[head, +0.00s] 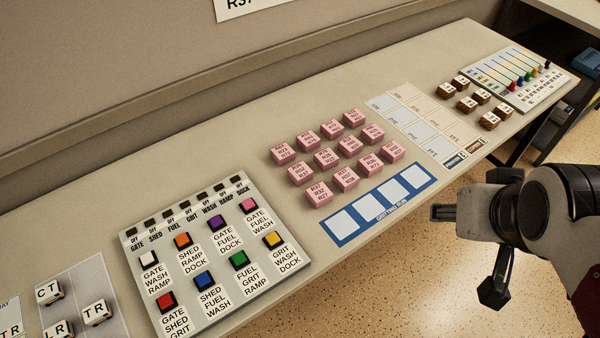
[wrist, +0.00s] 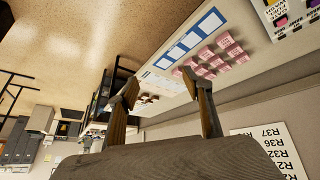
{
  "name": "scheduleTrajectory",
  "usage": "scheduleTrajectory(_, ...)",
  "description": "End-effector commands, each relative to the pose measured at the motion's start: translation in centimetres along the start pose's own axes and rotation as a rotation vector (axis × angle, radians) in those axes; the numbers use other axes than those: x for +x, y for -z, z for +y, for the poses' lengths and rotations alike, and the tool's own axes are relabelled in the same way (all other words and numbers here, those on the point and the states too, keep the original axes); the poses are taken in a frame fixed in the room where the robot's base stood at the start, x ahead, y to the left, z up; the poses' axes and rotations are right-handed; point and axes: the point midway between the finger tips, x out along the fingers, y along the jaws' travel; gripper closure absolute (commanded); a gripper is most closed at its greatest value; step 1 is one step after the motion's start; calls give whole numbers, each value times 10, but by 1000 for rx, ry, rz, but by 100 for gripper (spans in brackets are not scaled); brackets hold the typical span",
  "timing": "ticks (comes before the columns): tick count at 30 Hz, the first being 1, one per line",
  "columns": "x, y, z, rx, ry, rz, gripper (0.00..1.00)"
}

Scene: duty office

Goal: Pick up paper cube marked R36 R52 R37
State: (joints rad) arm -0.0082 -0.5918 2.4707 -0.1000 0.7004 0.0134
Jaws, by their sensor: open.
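Several pink paper cubes (head: 326,158) stand in rows on the long counter in the head view. Each has three lines of print on top, too small to read surely, so I cannot tell which is marked R36 R52 R37. They also show, small, in the wrist view (wrist: 222,50). My gripper (head: 467,250) is open and empty at the right, off the counter's front edge and apart from the cubes. In the wrist view its two fingers (wrist: 158,82) are spread, with nothing between them.
A blue strip with white squares (head: 336,236) lies in front of the cubes. A button panel (head: 130,244) is to their left; pale cards (head: 411,122), brown blocks (head: 466,104) and a peg board (head: 497,88) are to their right. A wall (head: 110,80) runs behind.

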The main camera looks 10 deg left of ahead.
Motion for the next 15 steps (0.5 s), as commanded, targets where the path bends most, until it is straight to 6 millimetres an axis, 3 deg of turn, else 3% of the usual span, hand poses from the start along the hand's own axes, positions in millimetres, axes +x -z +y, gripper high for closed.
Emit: scheduleTrajectory(15,74,87,2,-166,-38,131,50)
